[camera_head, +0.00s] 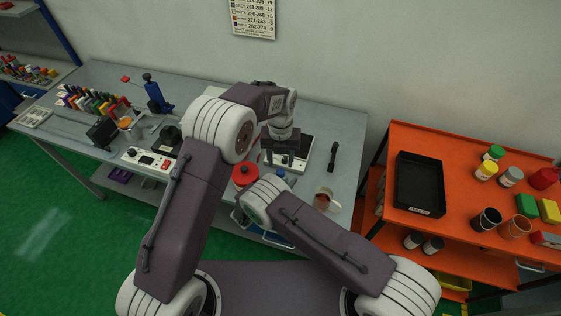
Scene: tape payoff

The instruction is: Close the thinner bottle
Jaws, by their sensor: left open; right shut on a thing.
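My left gripper (283,158) points down over a small device with a pale plate (300,157) on the grey bench, and is open. My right arm folds in from the right; its gripper is not visible, hidden behind my own arm links. No bottle can be made out clearly as the thinner one. A red round lid or container (245,174) stands between my two arms, partly covered. A small blue item (280,172) shows just below my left gripper. A clear jar with reddish contents (325,201) stands near the bench's front edge.
The grey bench (345,125) holds a white control box (150,160), a blue stand (155,95), a row of colored items (95,98) and a black tool (332,156). An orange shelf at right carries a black tray (419,184) and several cans.

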